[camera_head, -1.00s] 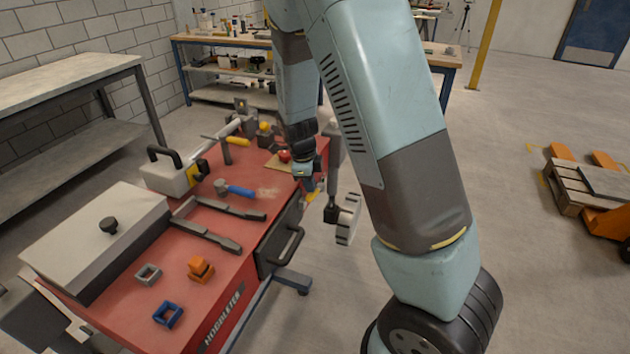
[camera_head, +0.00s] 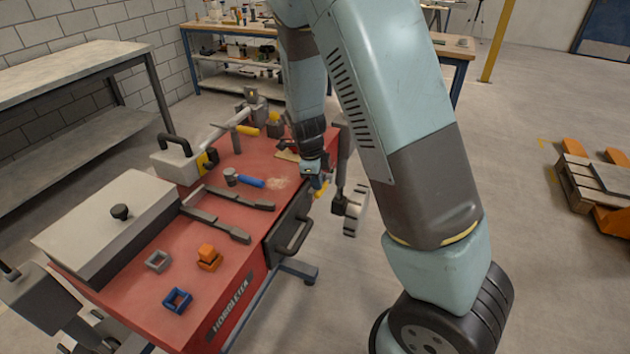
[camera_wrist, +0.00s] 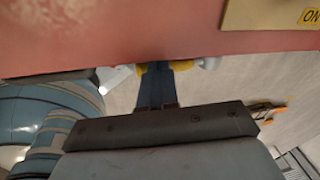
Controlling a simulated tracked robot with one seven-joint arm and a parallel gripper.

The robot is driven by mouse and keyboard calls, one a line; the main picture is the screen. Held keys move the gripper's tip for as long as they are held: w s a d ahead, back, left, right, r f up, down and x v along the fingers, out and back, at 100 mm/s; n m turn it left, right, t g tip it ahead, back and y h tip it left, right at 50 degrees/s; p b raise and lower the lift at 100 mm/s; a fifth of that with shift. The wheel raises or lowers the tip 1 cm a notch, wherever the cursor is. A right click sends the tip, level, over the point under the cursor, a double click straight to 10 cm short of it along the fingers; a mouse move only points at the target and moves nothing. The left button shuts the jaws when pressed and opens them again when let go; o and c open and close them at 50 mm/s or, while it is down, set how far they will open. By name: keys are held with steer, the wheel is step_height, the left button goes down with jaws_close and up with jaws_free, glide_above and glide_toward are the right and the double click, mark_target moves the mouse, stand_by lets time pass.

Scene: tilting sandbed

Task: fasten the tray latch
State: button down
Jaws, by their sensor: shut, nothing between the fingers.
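My gripper (camera_head: 317,187) is at the right edge of the red-topped bench (camera_head: 205,255), beside the dark drawer front with its black handle (camera_head: 293,237). In the wrist view its dark fingers (camera_wrist: 157,68) are shut and empty, with their tips partly hidden at the red edge. Yellow parts (camera_wrist: 182,65) show beside the fingertips, with a rounded grey metal piece (camera_wrist: 207,63) to the right. I cannot tell whether these belong to the tray latch. I cannot make out the latch itself or its state.
Open floor lies right of the bench; an orange pallet truck (camera_head: 600,205) stands far right.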

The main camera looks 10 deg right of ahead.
steer(key=shift+w+r, duration=0.15)
steer(key=shift+r, duration=0.3)
steer(key=r, duration=0.2)
steer(key=shift+w+a+r, duration=0.1)
steer(key=shift+w+r, duration=0.2)
steer(key=shift+w, duration=0.05)
steer(key=s+a+r, duration=0.5)
steer(key=s, duration=0.2)
steer(key=shift+a, duration=0.4)
steer(key=s+d+r+n+t, duration=0.1)
steer(key=s+d+r+n, duration=0.3)
steer(key=s+r+n, duration=0.2)
steer(key=s+d+r+n+t+y, duration=0.1)
steer(key=s+d+r+n+t, duration=0.1)
steer(key=s+d+r+n, duration=0.3)
steer(key=s+d+r+n+t, duration=0.1)
steer(key=s+d+r+n, duration=0.4)
steer(key=r+n, duration=0.7)
steer(key=s, duration=0.2)
steer(key=shift+s+d+r+t+y, duration=0.25)
steer(key=shift+s+r+t+y, duration=0.05)
steer(key=shift+s+r+y, duration=0.1)
